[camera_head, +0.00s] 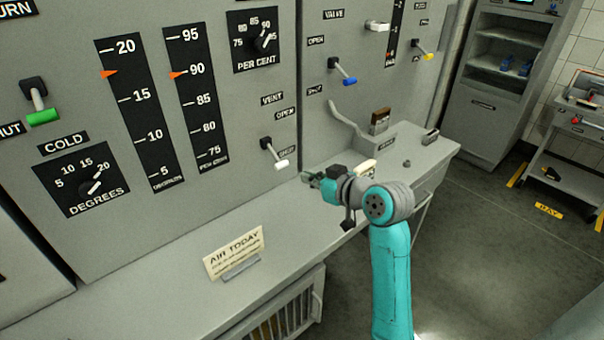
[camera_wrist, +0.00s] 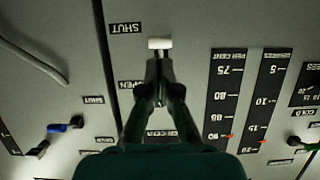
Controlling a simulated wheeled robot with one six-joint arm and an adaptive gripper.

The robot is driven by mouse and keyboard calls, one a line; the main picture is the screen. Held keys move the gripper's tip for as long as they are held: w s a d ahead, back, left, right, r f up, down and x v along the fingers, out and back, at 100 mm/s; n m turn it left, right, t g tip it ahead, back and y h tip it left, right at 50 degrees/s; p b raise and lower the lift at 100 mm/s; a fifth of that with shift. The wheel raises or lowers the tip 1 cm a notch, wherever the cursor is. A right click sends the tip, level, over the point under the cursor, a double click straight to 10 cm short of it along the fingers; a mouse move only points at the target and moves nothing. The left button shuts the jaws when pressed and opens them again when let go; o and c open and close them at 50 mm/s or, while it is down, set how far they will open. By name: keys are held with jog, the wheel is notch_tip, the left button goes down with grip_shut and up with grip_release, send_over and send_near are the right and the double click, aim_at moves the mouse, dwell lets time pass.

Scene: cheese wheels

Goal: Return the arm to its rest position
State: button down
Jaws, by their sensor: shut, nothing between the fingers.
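My teal arm (camera_head: 390,265) reaches over the grey ledge toward the control panel. My gripper (camera_head: 310,178) is shut and empty, low in front of the panel, to the right of the white-handled vent lever (camera_head: 281,164). In the wrist view my gripper's fingertips (camera_wrist: 159,68) are together, and the white handle (camera_wrist: 160,43) shows just beyond them. I cannot tell whether they touch it. The lever hangs down by the SHUT label. The wrist view shows the panel upside down.
The ledge (camera_head: 150,290) runs below the panel and carries an "AIR TODAY" card (camera_head: 234,252). Other levers have green (camera_head: 43,117), blue (camera_head: 349,80) and yellow (camera_head: 429,57) handles. A grey cabinet (camera_head: 490,115) and a trolley (camera_head: 575,180) stand right. Floor between is open.

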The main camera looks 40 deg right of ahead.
jog(key=shift+f+v, duration=0.2)
jog(key=shift+v, duration=1.15)
jog(key=shift+f+v, duration=0.15)
jog(key=shift+v, duration=1.15)
jog(key=shift+s, duration=0.15)
jog(key=s+a+f+m+h, duration=0.1)
jog(key=s+a+f+m, duration=0.1)
jog(key=s+a+f, duration=0.6)
jog(key=s+a+f+m+h, duration=0.1)
jog(key=s+a+f, duration=0.35)
jog(key=f, duration=0.65)
jog(key=s+a+n+y, duration=0.1)
jog(key=s+a, duration=0.3)
jog(key=s, duration=0.7)
jog(key=s+a+r+n+y, duration=0.1)
jog(key=s+a, duration=0.4)
jog(key=s, duration=0.7)
jog(key=shift+s+a+n+t, duration=0.15)
jog(key=shift+s+n+t, duration=0.15)
jog(key=shift+n, duration=0.2)
jog(key=shift+w, duration=0.1)
